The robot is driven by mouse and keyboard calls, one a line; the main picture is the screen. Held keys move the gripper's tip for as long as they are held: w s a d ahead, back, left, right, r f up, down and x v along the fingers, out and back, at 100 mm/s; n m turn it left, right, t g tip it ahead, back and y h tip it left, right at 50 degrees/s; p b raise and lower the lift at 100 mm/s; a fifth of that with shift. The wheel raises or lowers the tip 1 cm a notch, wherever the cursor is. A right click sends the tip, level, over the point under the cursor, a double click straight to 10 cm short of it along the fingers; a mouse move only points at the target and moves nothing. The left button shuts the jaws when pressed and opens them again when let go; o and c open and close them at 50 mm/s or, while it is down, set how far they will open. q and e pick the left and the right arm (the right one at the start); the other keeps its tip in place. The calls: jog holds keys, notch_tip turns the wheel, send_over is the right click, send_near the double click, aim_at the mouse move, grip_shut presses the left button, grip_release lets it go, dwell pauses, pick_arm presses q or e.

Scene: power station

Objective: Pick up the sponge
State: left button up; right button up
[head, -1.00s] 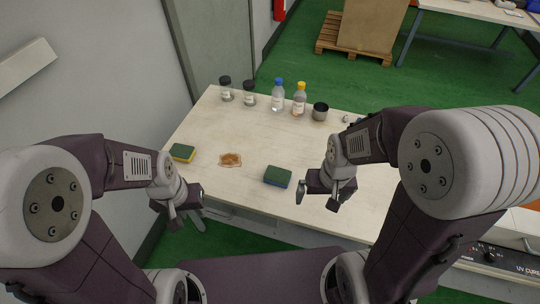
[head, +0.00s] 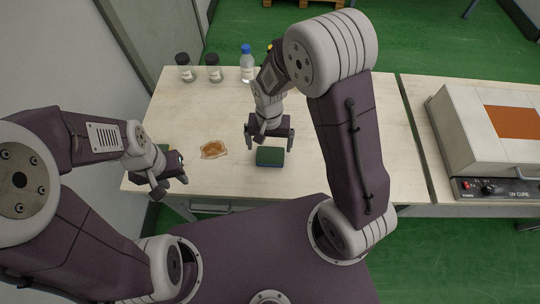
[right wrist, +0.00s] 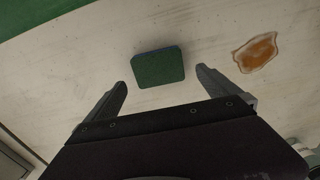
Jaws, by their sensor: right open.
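A sponge with a dark green top (head: 270,157) lies flat on the pale table, near its front edge. It also shows in the right wrist view (right wrist: 160,68), just beyond the fingertips and between their lines. My right gripper (head: 270,146) is open and empty, above and just behind the sponge in the head view, with its fingers spread wider than the sponge. It also shows in the right wrist view (right wrist: 161,80). My left gripper (head: 171,187) is open and empty at the table's front left corner.
A brown stain (head: 214,149) is on the table (head: 215,105) left of the sponge. Two dark-capped jars (head: 184,68) and a blue-capped bottle (head: 247,65) stand along the back. A UV-cure machine (head: 480,140) is on the right.

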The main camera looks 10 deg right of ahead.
aim_at(270, 155)
jog(key=f, duration=0.6)
jog(key=shift+d, duration=0.2)
jog(key=shift+r, duration=0.1)
jog(key=c, duration=1.1)
